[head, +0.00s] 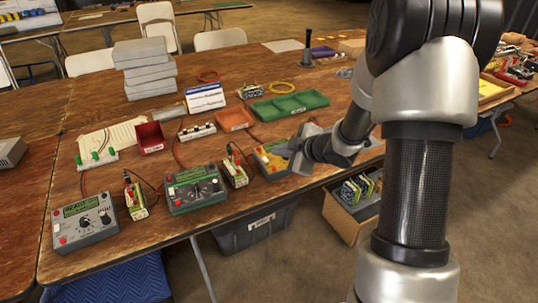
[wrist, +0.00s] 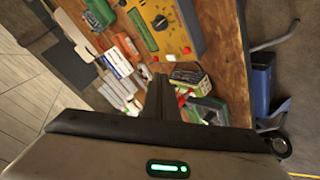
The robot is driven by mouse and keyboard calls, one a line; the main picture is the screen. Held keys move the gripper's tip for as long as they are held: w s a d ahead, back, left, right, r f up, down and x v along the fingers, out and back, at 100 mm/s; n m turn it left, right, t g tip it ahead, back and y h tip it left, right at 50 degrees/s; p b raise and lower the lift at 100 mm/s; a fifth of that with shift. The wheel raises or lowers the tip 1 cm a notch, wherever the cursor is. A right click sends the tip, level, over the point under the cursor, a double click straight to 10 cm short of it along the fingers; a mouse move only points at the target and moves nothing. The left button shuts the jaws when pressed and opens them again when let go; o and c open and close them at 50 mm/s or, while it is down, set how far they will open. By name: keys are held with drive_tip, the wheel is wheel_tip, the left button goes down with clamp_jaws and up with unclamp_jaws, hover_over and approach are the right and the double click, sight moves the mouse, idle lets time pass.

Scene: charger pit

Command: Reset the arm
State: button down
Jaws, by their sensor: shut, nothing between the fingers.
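My arm reaches from the right side of the head view over the front edge of the wooden table (head: 140,235). My gripper (head: 293,146) is low over the table, at the right side of a yellow meter box (head: 268,160) and partly in front of it. Whether it touches the box cannot be told. In the wrist view the fingers (wrist: 160,84) are together and hold nothing. The yellow box (wrist: 168,28) shows ahead of them there, with a small battery block (wrist: 186,78) close by.
Grey (head: 85,220) and green (head: 193,188) meter boxes line the front edge. Green trays (head: 290,105), a red bin (head: 149,137) and an orange tray (head: 235,119) stand behind. A cardboard box (head: 345,218) and grey tub (head: 250,238) are below the edge.

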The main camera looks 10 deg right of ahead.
drive_tip(key=s+d+r+m+h, duration=0.3)
drive_tip(key=s+r+m+h, duration=0.1)
drive_tip(key=r, duration=0.4)
drive_tip(key=s+d+r+m+h, duration=0.3)
drive_tip(key=s+d+r+m, duration=0.15)
drive_tip(key=r, duration=0.35)
drive_tip(key=s+a+r+m+g+y, duration=0.1)
drive_tip(key=s+a+m+g, duration=0.2)
drive_tip(key=s, duration=0.8)
drive_tip(key=s+a+r+m+g+y, duration=0.1)
drive_tip(key=s+a+m, duration=0.3)
drive_tip(key=s, duration=0.8)
wheel_tip(320, 180, up, 20)
drive_tip(key=s+a+p, duration=0.1)
drive_tip(key=p, duration=1.9)
drive_tip(key=shift+a+f, duration=0.15)
